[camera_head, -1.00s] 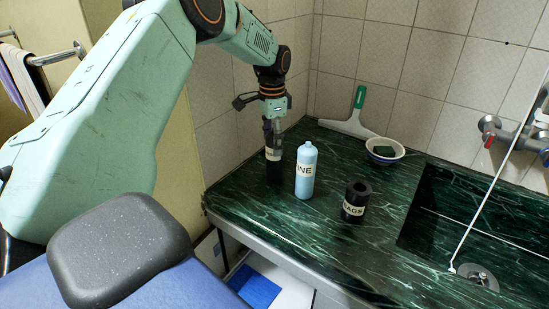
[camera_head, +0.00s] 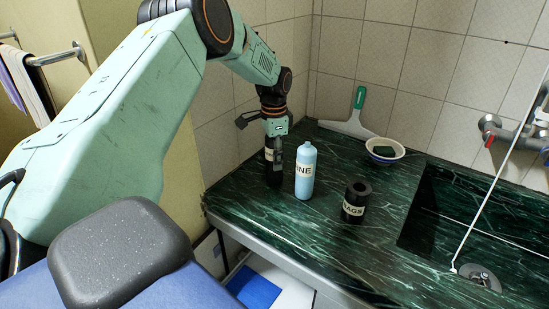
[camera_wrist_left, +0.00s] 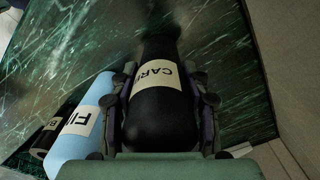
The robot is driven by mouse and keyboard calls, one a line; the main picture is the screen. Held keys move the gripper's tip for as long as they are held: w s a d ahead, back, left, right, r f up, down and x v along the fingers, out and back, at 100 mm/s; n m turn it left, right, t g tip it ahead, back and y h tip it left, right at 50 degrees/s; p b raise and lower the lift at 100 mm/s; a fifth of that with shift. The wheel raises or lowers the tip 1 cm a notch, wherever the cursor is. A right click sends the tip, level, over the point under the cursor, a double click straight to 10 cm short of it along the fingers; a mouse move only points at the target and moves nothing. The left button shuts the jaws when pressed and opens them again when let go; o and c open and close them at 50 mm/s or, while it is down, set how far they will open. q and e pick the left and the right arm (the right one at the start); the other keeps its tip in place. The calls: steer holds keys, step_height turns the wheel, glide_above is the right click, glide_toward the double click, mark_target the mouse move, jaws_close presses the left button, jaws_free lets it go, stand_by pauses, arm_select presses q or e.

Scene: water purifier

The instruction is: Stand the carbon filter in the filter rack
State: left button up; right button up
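The carbon filter is a black bottle-shaped cartridge (camera_head: 273,178) with a cream label, standing upright on the green marble counter at its left back. In the left wrist view it (camera_wrist_left: 162,120) fills the middle, its label reading "CAR". My left gripper (camera_head: 275,150) is low around its upper part, pointing down. In the left wrist view the fingers (camera_wrist_left: 163,105) lie along both sides of it, very close; whether they press on it cannot be told. I cannot make out a filter rack. My right gripper is not in view.
A pale blue bottle (camera_head: 306,172) labelled "INE" stands close to the right of the filter. A black cylinder (camera_head: 355,200) stands further right. A squeegee (camera_head: 352,120), a bowl (camera_head: 385,158) and the sink (camera_head: 440,215) lie beyond. Tiled walls bound the counter's back.

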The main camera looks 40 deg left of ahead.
arm_select(q)
steer(key=shift+s+a, duration=0.1)
steer(key=shift+c, duration=1.4)
steer(key=c, duration=0.3)
steer(key=shift+r, duration=0.1)
step_height(320, 180, up, 10)
steer(key=shift+f+p, duration=0.1)
steer(key=shift+p, duration=0.5)
